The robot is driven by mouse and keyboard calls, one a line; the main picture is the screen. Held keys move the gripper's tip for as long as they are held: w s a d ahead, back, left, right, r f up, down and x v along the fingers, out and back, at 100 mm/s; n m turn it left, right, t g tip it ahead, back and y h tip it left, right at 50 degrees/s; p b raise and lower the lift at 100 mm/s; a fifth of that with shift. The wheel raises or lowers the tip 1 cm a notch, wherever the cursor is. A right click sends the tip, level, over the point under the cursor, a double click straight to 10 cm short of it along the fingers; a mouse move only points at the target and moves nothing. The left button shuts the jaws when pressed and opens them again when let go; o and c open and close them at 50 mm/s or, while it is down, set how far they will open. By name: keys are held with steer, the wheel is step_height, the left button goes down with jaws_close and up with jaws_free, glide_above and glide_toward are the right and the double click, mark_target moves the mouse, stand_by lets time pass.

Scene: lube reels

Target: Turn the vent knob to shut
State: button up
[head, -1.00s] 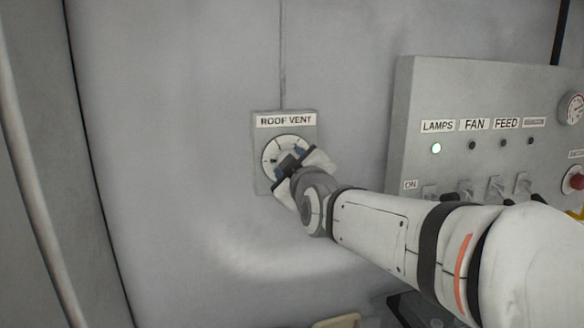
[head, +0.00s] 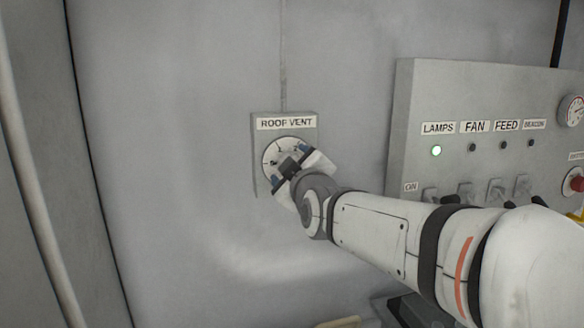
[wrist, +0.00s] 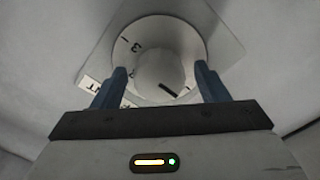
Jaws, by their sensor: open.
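The roof vent box (head: 262,180) is on the grey wall, with a "ROOF VENT" label above a round white dial (head: 273,151). In the wrist view the vent knob (wrist: 160,75) is a pale round knob in the middle of the numbered dial (wrist: 130,40), with a dark mark at its lower right. My gripper (head: 287,156) is in front of the dial and hides the knob in the head view. In the wrist view its two blue fingers (wrist: 160,87) are apart, one on each side of the knob, with gaps visible between them and it.
The wall left of the vent box is clear.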

steer(key=v, duration=0.7)
steer(key=shift+s+b, duration=0.4)
steer(key=shift+d, duration=0.15)
steer(key=s+d+f+m+g+h, duration=0.2)
steer(key=s+d+f+m+g, duration=0.15)
steer(key=f, duration=0.55)
steer(key=s+d+f+m+g+h, duration=0.1)
steer(key=s+d+f+m+g, duration=0.3)
steer(key=f, duration=0.5)
steer(key=s+d+f+m+g+h, duration=0.1)
steer(key=s+d+f+m+g, duration=0.1)
steer(key=s+d+f+g, duration=0.1)
steer(key=s+d+f+m+g+h+p, duration=0.1)
steer(key=s+d+f+m+g, duration=0.2)
steer(key=s+f, duration=0.3)
steer(key=shift+s+d+f+g, duration=0.25)
steer(key=shift+s+g, duration=0.4)
steer(key=shift+s, duration=0.3)
